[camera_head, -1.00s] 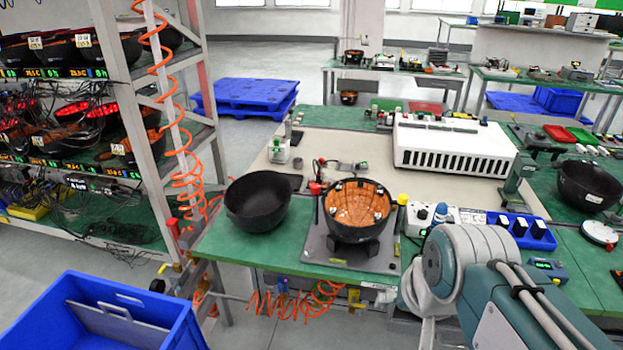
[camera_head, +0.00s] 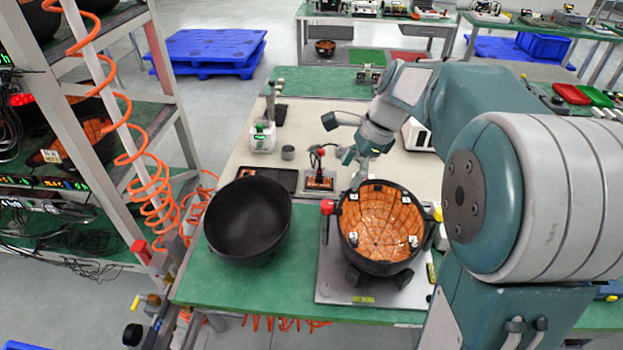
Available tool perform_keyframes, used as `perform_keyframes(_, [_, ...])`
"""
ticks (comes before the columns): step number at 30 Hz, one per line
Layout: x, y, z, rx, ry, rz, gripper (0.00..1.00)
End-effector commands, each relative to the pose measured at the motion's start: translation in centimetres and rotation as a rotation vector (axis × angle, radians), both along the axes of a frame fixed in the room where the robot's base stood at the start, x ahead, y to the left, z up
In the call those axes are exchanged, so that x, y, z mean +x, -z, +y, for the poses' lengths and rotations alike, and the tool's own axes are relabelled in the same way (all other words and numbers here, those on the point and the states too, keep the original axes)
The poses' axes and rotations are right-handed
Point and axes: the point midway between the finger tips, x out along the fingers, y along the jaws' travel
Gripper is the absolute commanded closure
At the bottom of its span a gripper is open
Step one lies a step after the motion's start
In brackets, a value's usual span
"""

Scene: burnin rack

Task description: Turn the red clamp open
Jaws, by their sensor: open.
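The red clamp (camera_head: 327,207) is a small red knob at the left rim of a black bowl with an orange, grid-lined inside (camera_head: 380,222). The bowl sits on a grey fixture plate (camera_head: 335,283) on the green bench. A yellow clamp part (camera_head: 437,213) shows at the bowl's right rim. My gripper (camera_head: 338,140) is open and empty, above and behind the bowl, apart from the red clamp. How far the clamp is turned is too small to tell.
An empty black bowl (camera_head: 248,220) stands close left of the fixture. A small device with a red-tipped lever (camera_head: 319,175) stands behind it. A rack with orange coiled hoses (camera_head: 150,190) borders the left side. The beige mat (camera_head: 300,110) has free room at the back left.

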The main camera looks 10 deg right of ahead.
Motion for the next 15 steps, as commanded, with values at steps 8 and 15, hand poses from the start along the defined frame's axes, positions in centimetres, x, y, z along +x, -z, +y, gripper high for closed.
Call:
perform_keyframes(8, [0.6,1.4,0.4,0.016,0.039,0.028,0.24])
perform_keyframes(15, [0.7,5.4,2.0,0.016,0.038,0.03,0.24])
